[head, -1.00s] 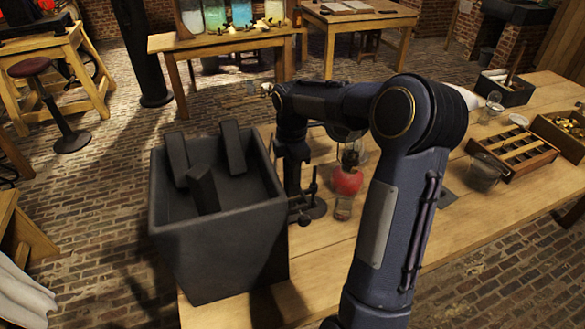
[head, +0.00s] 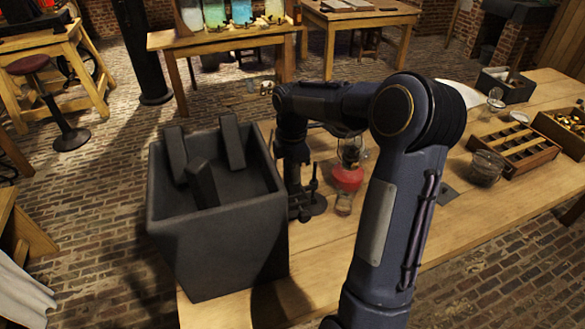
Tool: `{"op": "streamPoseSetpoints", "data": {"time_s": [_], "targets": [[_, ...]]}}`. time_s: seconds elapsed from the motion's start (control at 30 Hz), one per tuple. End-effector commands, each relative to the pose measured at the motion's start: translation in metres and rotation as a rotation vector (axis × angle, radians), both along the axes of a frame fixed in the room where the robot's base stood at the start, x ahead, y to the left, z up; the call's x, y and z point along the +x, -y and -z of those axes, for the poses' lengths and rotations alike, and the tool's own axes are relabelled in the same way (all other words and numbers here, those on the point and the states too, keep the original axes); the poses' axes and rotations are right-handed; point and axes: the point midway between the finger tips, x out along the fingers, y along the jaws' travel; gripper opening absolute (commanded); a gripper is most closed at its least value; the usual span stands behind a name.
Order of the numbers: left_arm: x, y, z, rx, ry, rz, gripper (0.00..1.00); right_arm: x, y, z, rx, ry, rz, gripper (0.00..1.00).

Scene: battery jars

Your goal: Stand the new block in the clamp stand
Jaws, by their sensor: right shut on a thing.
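The dark clamp stand (head: 317,204) stands on the long workbench, just right of a big dark bin. It has a round base and thin uprights. My right gripper (head: 293,187) points down at the stand, close beside the bin's right rim. It is shut on a dark block that barely stands out from the gripper and stand. I cannot tell whether the block touches the stand. Several dark blocks (head: 230,143) lean inside the bin (head: 222,250). My left gripper is not in view.
A lamp with a red body (head: 346,178) and a small glass (head: 344,204) stand right of the clamp stand. A compartmented wooden tray (head: 513,150) and a glass jar (head: 486,168) are farther right. The workbench (head: 325,265) is bare in front.

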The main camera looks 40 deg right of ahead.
Motion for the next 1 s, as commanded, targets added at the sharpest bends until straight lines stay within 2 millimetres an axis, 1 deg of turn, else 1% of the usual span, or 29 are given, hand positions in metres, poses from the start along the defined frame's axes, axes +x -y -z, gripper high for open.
{"op": "streamPoseSetpoints", "data": {"time_s": [1.0], "targets": [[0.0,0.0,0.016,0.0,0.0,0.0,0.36,0.0,0.0,0.026,0.0,0.001,0.0,0.0]]}}
